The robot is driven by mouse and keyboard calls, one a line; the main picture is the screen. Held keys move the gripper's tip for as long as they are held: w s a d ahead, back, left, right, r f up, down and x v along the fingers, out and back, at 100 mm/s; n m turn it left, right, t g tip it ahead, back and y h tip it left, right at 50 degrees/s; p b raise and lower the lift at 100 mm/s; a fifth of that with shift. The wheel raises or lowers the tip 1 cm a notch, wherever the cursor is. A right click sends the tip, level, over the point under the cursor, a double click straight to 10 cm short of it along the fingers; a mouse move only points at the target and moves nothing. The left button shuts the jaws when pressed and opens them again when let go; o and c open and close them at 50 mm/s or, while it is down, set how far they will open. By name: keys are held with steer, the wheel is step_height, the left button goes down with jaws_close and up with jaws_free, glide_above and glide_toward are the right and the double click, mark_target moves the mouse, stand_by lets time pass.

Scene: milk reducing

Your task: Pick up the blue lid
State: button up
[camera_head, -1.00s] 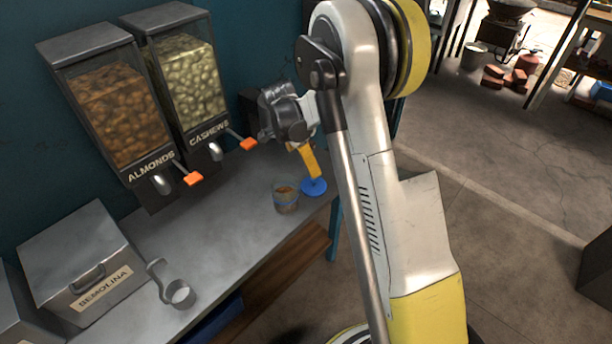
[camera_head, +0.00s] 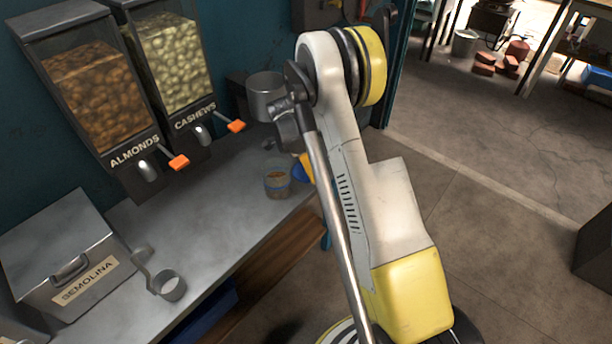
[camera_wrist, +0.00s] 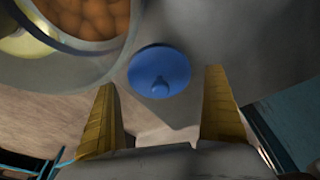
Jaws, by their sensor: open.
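The blue lid (camera_wrist: 148,60) is a round disc with a small raised knob, lying on the grey counter in the wrist view. In the head view only a sliver of blue (camera_head: 298,173) shows, mostly hidden by my arm. My gripper (camera_wrist: 161,79) is open and empty. Its two yellow fingers sit on either side, with the lid's knob between and beyond them; I see no contact. In the head view, part of a yellow finger shows behind my arm.
A small cup (camera_head: 277,184) with brownish contents stands just left of the lid. A metal pot (camera_head: 266,97), nut dispensers (camera_head: 105,95), a semolina box (camera_head: 70,260) and a scoop (camera_head: 168,286) are also on or above the counter (camera_head: 190,235). The counter's front edge is close to the lid.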

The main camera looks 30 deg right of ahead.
steer(key=shift+d+f, duration=0.1)
steer(key=shift+f, duration=0.4)
steer(key=shift+r, duration=0.1)
steer(key=c, duration=1.1)
